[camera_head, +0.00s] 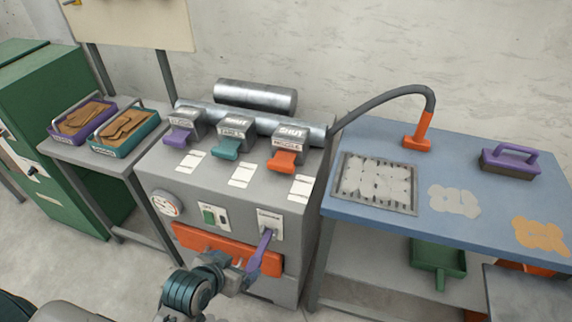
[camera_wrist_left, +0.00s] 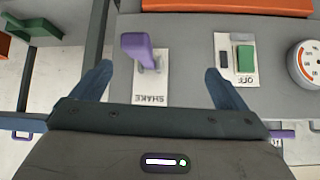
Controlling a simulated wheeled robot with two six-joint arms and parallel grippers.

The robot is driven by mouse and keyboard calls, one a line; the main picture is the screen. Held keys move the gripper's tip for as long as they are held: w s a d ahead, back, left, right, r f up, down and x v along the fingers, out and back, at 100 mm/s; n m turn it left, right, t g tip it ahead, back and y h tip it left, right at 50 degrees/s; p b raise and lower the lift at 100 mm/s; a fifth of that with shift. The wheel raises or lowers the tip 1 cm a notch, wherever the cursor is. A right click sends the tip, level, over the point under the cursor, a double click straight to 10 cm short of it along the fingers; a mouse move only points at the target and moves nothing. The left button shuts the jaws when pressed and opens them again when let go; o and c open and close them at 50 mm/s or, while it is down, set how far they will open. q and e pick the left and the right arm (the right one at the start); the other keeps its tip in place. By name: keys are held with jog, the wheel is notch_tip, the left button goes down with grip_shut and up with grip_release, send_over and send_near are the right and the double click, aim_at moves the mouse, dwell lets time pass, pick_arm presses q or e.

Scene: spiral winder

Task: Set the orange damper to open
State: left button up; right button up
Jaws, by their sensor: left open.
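The orange damper (camera_head: 284,160) is the rightmost of three coloured damper handles on top of the grey machine. It sticks out forward from a grey housing marked SHUT (camera_head: 291,134); a white label plate lies in front of it. My left gripper (camera_head: 238,276) is low at the machine's front, well below the damper. In the left wrist view its two fingers (camera_wrist_left: 160,88) are spread, with nothing between the tips. The purple shake lever (camera_wrist_left: 137,47) is just beyond them, and it also shows in the head view (camera_head: 262,249). My right gripper is not in view.
A purple damper (camera_head: 179,137) and a teal damper (camera_head: 226,148) stand left of the orange one. Two trays stand on the left side table. The machine front has a gauge and green switch.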

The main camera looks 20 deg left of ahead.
pick_arm(q)
jog(key=w+d+r+t, duration=0.2)
jog(key=w+t, duration=0.2)
jog(key=w, duration=0.4)
jog(key=n+t, duration=0.2)
jog(key=t, duration=0.3)
send_near(279, 169)
jog(key=shift+w+d+r+p, duration=0.15)
jog(key=shift+w+d+p, duration=0.05)
jog(key=shift+w+p, duration=0.55)
jog(key=w+p, duration=0.1)
jog(key=w, duration=0.6)
jog(key=shift+w+d+p, duration=0.1)
jog(key=shift+d+p, duration=0.05)
jog(key=shift+p, duration=0.15)
jog(key=shift+w+f, duration=0.25)
jog(key=shift+w, duration=0.25)
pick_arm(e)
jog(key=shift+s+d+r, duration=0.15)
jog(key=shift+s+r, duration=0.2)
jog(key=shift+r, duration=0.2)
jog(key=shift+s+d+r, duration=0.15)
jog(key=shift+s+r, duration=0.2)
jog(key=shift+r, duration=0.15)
